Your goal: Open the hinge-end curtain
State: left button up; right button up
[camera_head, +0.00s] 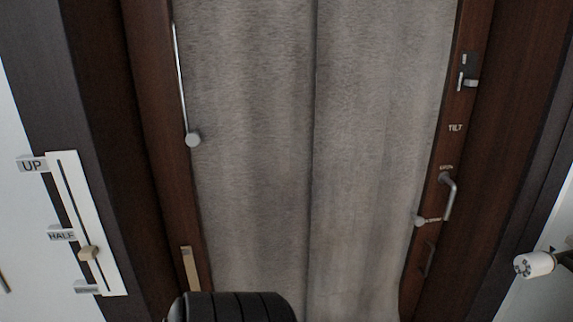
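Two grey curtain panels cover the window inside a dark brown wooden frame. The left panel (255,150) and the right panel (375,130) meet at a vertical line in the middle. A thin wand with a pale round knob (193,139) hangs at the left panel's outer edge. A smaller pale knob (419,221) is at the right panel's lower outer edge. A tan plate (190,268), perhaps a hinge, is low on the left frame side. A metal handle (449,197) is on the right frame side. Neither gripper is in view.
A white slider strip (75,200) with UP and HALF labels and a tan knob (88,253) is at the left. A latch (467,80) and a TILT label are at the upper right. A white cylinder (535,265) is at the right edge. A black ribbed shape hides the bottom middle.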

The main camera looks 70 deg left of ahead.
aim_at(248, 68)
jog(key=k+j+u, duration=0.1)
jog(key=u, duration=0.3)
jog(key=k+j+u, duration=0.1)
jog(key=u, duration=0.3)
jog(key=j+u, duration=0.1)
jog(key=u, duration=1.35)
